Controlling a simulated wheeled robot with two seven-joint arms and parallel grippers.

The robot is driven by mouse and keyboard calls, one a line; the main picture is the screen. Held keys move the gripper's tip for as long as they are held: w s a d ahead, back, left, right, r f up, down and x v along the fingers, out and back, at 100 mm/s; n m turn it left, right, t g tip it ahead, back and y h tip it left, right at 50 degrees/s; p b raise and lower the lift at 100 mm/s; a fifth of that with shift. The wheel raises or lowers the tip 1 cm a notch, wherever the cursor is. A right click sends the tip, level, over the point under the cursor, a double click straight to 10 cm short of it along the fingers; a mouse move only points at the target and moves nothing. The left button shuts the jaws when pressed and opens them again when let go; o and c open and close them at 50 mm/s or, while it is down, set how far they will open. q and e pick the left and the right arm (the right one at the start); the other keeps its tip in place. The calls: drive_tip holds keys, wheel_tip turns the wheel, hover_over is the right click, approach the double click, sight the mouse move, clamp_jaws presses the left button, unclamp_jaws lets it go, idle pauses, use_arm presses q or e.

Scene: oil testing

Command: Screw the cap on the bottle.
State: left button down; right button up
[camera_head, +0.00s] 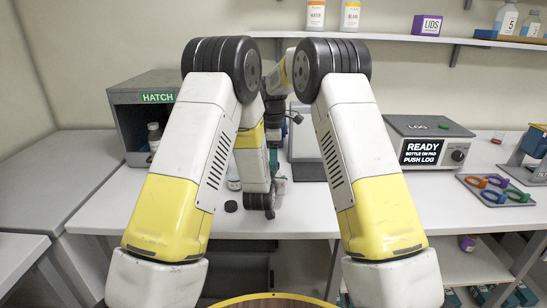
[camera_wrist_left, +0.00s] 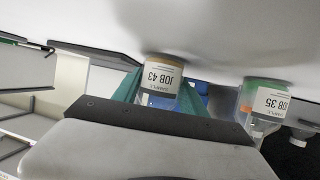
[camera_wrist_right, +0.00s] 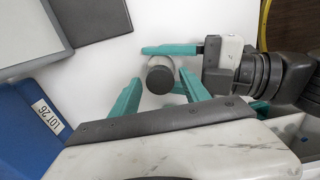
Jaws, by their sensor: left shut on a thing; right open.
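The bottle labelled JOB 43 (camera_wrist_left: 160,78) stands on the white table in the left wrist view, which is upside down. My left gripper (camera_wrist_left: 158,92) is shut on it, with a teal finger on each side. In the right wrist view a dark round top that looks like a cap (camera_wrist_right: 160,80) sits over the bottle. My right gripper (camera_wrist_right: 160,76) is open there, its teal fingers on either side of the top with gaps. In the head view the right gripper (camera_head: 273,160) points down, and the arms mostly hide the bottle. I cannot tell how tightly the cap sits.
The bottle labelled JOB 35 (camera_wrist_left: 265,100) stands nearby. A hatch box (camera_head: 157,97) stands at left, a READY device (camera_head: 430,140) at right. A blue LOT 26 object (camera_wrist_right: 30,130) is beside the right gripper.

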drive_tip(key=shift+c, duration=0.2)
clamp_jaws()
drive_tip(key=m, duration=0.6)
drive_tip(key=shift+m, duration=0.3)
drive_tip(key=m, duration=1.5)
drive_tip(key=shift+o, duration=0.6)
unclamp_jaws()
